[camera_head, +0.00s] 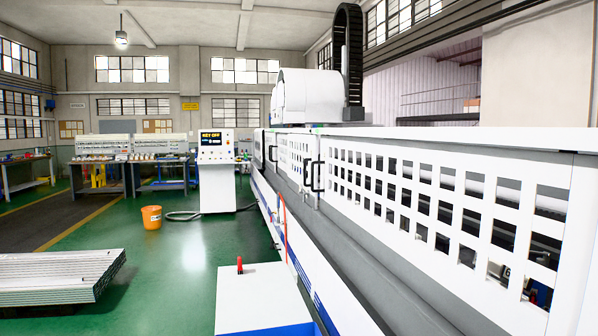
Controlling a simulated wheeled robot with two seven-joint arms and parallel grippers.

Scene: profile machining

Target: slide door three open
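The long white machine runs along the right side, with a row of white sliding doors pierced by square windows. The nearest door (428,168) is large and appears closed. A black handle (318,176) stands at its far left edge. A second door (291,151) follows behind it, with another black handle (305,172) close to the first. A further door (262,150) at the far end is seen at a steep angle. No number shows on the doors, so I cannot tell which one is door three. Neither of my grippers is in view.
A grey sloping ledge (345,247) runs below the doors. A low white block (262,295) with a red upright piece stands in front. A control console (216,172), an orange bucket (152,217) and stacked profiles (62,275) stand left. Green floor between them is free.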

